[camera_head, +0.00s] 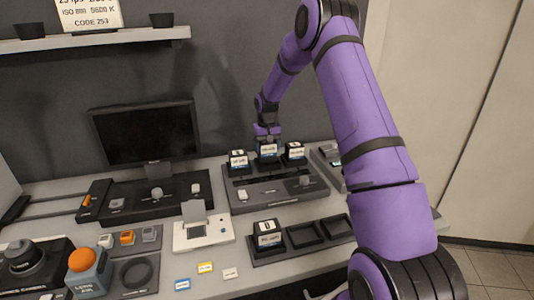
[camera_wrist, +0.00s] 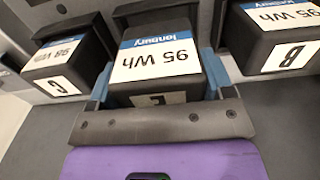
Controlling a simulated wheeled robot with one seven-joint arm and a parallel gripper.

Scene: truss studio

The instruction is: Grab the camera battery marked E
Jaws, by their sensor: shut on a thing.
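My gripper (camera_wrist: 157,82) is shut on the middle camera battery (camera_wrist: 158,58), with one blue finger on each side. This battery is black with a white "95 Wh" label and a blue stripe; the letter on its front face is mostly hidden by my gripper, and the visible part looks like an E. In the head view, my gripper (camera_head: 267,138) is above the same battery (camera_head: 268,151) at the back charger. I cannot tell whether it is lifted clear. A battery marked B (camera_wrist: 277,38) is to its right in the wrist view, and one marked C or G (camera_wrist: 55,62) is to its left.
The charger (camera_head: 275,191) stands at the back of the grey table. A front tray (camera_head: 303,236) holds another battery (camera_head: 267,236) at its left, with empty slots beside it. A monitor (camera_head: 145,133) stands at back left. A shelf (camera_head: 95,40) hangs above.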

